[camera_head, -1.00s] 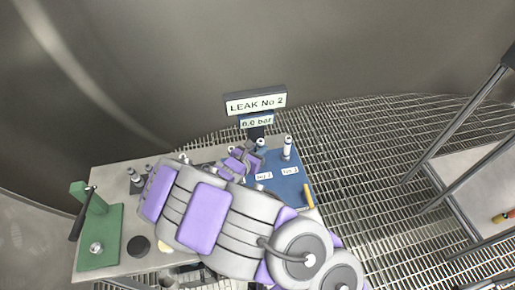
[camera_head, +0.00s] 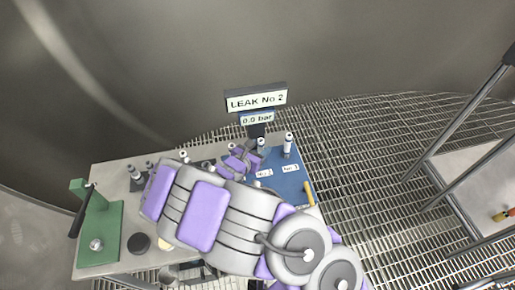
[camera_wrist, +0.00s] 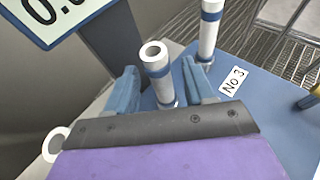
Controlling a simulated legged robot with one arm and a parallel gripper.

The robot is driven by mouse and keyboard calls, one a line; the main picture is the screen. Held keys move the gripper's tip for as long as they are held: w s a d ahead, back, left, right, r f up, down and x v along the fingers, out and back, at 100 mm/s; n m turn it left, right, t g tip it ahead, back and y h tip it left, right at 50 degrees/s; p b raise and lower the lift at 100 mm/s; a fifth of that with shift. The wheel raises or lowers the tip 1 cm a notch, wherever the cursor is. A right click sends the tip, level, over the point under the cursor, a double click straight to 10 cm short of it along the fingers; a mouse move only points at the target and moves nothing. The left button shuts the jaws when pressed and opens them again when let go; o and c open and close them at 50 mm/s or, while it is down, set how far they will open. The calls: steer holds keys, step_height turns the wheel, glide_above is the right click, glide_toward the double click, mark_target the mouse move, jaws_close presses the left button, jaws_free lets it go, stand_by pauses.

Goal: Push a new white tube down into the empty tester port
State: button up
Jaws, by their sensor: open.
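The blue tester board (camera_head: 290,182) lies at the right end of the bench, with labels No 2 (camera_head: 264,173) and No 3 (camera_head: 290,168). A white tube (camera_wrist: 157,75) stands upright on the board between my gripper's blue fingers. Its open top faces the wrist camera, and gaps show beside it. My gripper (camera_wrist: 160,68) is open around this tube. Another white tube (camera_wrist: 208,30) with blue bands stands by label No 3 (camera_wrist: 232,81); it also shows in the head view (camera_head: 288,145). My arm hides part of the board, including any port there.
A sign (camera_head: 256,100) reads LEAK No 2, above a 0.0 bar display (camera_head: 257,118). A green press (camera_head: 98,230) with a black lever stands on the bench's left. A dark rack (camera_head: 136,178) holds tubes behind my arm. A yellow handle (camera_head: 309,194) is at the board's right edge.

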steer(key=shift+s, duration=0.1)
steer(key=p+v, duration=0.4)
steer(key=v, duration=1.3)
steer(key=shift+a, duration=0.2)
